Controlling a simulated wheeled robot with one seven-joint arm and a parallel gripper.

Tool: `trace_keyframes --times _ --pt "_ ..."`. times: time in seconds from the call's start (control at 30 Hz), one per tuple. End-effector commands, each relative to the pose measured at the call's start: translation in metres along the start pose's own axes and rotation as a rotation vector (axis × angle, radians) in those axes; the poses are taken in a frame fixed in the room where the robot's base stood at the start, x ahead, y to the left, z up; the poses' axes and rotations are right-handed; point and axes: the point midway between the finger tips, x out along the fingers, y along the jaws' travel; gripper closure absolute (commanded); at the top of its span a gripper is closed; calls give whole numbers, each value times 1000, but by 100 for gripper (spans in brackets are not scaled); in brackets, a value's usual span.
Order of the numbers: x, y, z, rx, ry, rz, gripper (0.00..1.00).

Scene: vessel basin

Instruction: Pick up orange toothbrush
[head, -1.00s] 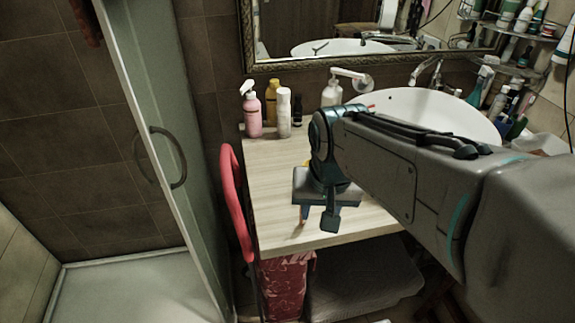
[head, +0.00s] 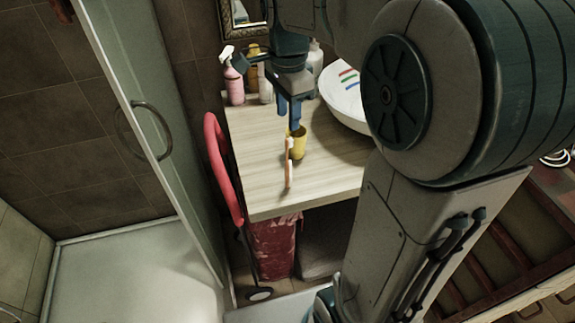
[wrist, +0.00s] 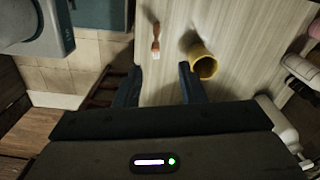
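The orange toothbrush (head: 288,175) lies on the light wooden counter (head: 258,192), its pale bristle end toward the yellow cup (head: 299,150). In the wrist view the toothbrush (wrist: 156,34) shows ahead of the gap between my fingers, bristle end nearer to me. The yellow cup (wrist: 204,66) is right beside the tip of the right-hand finger in that view; I cannot tell whether they touch. My gripper (head: 290,116) points down above the counter, near the cup. In the wrist view my gripper (wrist: 159,72) is open, with nothing between its fingers.
A pink spray bottle (head: 234,84) and other bottles stand at the counter's back. The white basin (head: 345,102) is to the right. A red curved rail (head: 222,168) runs along the counter's left side, beside the glass shower door (head: 170,130). The front left of the counter is clear.

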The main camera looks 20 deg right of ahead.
Motion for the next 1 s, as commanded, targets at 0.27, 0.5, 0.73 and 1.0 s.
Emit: trace_keyframes --times 0.27,0.5,0.73,1.0 --pt "44 1 0 -2 0 1 64" --pt "64 4 1 -3 -1 3 64" --pt "96 6 1 -2 -1 2 64" --pt "101 6 1 -2 0 -1 64"
